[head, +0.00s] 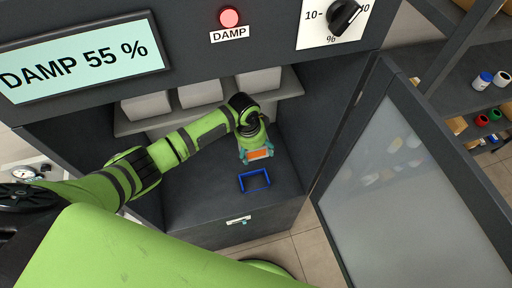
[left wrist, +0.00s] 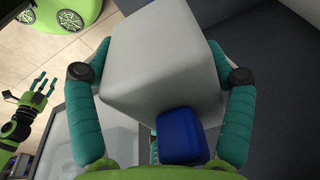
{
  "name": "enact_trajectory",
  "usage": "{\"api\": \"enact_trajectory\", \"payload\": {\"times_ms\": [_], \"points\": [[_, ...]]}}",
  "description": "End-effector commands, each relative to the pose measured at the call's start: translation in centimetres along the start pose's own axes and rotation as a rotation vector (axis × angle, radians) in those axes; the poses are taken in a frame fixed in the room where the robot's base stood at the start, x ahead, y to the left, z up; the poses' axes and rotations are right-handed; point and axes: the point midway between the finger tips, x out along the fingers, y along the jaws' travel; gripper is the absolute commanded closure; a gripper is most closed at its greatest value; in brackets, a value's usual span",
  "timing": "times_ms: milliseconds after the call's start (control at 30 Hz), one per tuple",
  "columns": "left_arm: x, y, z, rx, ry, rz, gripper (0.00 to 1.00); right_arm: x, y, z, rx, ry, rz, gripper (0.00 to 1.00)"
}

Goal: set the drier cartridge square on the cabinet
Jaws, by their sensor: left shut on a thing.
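My left gripper (head: 257,154) reaches into the open cabinet (head: 185,205). In the left wrist view its teal fingers (left wrist: 158,95) close on both sides of a pale grey block, the drier cartridge (left wrist: 155,60), with a blue part (left wrist: 182,136) at its near side. In the head view an orange patch (head: 259,154) shows between the fingers; most of the cartridge is hidden. A blue square outline (head: 255,180) lies on the cabinet floor, just in front of the gripper. My right gripper (left wrist: 42,84) shows small in the left wrist view, its fingers spread and empty.
Several pale blocks (head: 200,93) stand on the shelf behind my arm. The cabinet door (head: 400,190) stands open at the right. Above are a display reading DAMP 55 % (head: 82,60), a red lamp (head: 229,17) and a dial (head: 343,17). The floor around the outline is clear.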

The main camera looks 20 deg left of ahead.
Motion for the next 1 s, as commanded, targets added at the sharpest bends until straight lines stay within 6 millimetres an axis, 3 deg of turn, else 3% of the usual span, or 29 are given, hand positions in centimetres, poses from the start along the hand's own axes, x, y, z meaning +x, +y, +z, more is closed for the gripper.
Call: {"api": "enact_trajectory", "payload": {"times_ms": [67, 167, 567, 1000], "points": [[1.2, 0.1, 0.1, 0.000, 0.000, 0.000, 0.60, 0.9, 0.2, -1.4, 0.001, 0.024, 0.003, 0.60], [2.2, 0.1, 0.3, 0.000, 0.001, 0.000, 0.60, 1.5, 0.3, -1.8, 0.001, 0.031, 0.004, 0.60], [6.2, 0.1, 0.8, 0.001, 0.002, 0.000, 0.60, 4.2, -0.2, 1.3, 0.002, -0.017, -0.001, 0.60], [10.5, 0.2, 1.5, 0.000, 0.001, 0.000, 0.60, 7.4, -0.3, 0.7, 0.002, -0.001, -0.002, 0.60]]}}
